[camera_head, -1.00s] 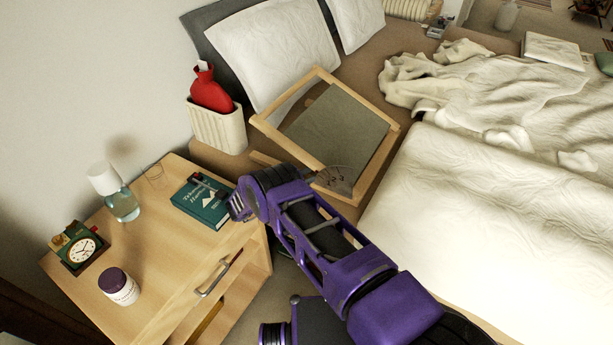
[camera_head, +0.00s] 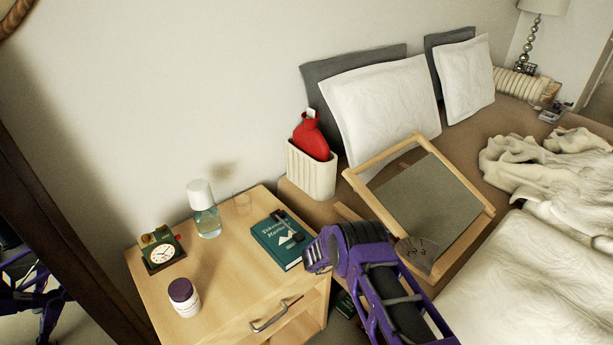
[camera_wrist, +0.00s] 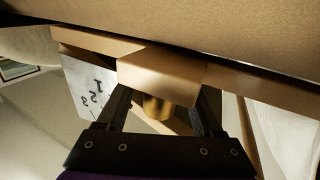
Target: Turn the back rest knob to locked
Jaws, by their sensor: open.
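The back rest (camera_head: 374,165) is a wooden frame with a grey-green panel, tilted up on the bed in the head view. A grey dial plate (camera_head: 415,254) with dark marks sits at its lower side. In the wrist view the pale dial plate (camera_wrist: 88,88) shows the digits 1, 2 and 3, turned over. A brass-coloured knob (camera_wrist: 157,108) shows below a wooden block (camera_wrist: 160,72). My gripper (camera_wrist: 167,95) is open, with its dark fingers on either side of the knob. I cannot tell whether they touch it. The fingers are hidden in the head view.
A wooden nightstand (camera_head: 235,305) stands left of the bed, holding a clock (camera_head: 161,253), a jar (camera_head: 184,297), a carafe (camera_head: 205,210) and a book (camera_head: 278,243). A ribbed bin (camera_head: 312,172) holds a red hot-water bottle (camera_head: 311,138). Pillows (camera_head: 385,100) lie behind the back rest.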

